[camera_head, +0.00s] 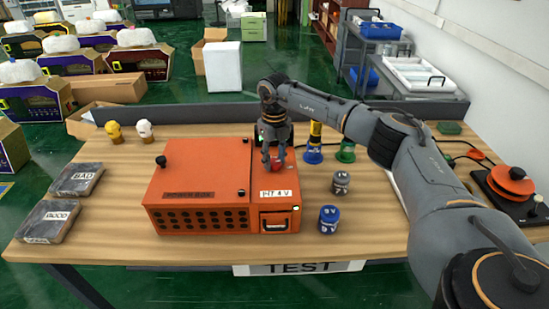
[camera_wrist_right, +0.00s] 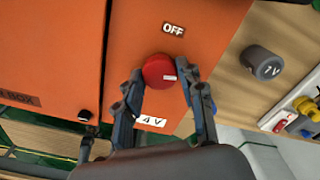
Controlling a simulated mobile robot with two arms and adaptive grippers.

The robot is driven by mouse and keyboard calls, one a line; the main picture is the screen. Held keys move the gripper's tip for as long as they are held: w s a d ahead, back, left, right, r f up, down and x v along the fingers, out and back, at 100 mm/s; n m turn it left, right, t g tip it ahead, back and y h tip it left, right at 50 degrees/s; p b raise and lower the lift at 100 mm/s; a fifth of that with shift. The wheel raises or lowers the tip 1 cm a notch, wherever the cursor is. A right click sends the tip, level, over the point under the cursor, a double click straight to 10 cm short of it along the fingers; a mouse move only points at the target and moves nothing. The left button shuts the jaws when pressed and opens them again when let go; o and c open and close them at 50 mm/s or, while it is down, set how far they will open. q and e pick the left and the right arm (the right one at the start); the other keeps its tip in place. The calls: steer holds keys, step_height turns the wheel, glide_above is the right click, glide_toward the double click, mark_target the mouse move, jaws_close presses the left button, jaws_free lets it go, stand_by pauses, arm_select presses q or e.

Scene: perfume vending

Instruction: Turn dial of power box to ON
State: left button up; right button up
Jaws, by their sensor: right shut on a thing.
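The orange power box (camera_head: 205,180) stands on the wooden table. Its red dial (camera_head: 276,163) is on the top of the right section, mostly covered by my gripper. In the right wrist view the dial (camera_wrist_right: 158,71) is round, with a small white mark on its right part. An OFF label (camera_wrist_right: 173,29) and a "4 V" label (camera_wrist_right: 151,121) lie on opposite sides of it. My right gripper (camera_head: 273,160) reaches down from above and is shut on the dial, one finger on each side. No ON label is readable. My left gripper is not in view.
A grey can (camera_head: 341,183) and a blue can (camera_head: 328,219) stand right of the box. Blue and green stands (camera_head: 345,152) are behind. Two grey blocks (camera_head: 75,180) lie at the left. A red-topped device (camera_head: 511,183) is at the right edge.

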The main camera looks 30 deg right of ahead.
mark_target(274, 161)
steer(key=shift+r+m, duration=0.1)
steer(key=shift+m, duration=1)
steer(key=o, duration=1.2)
steer(key=shift+c, duration=0.2)
steer(key=shift+r, duration=0.25)
step_height(274, 161, up, 11)
steer(key=shift+r, duration=0.2)
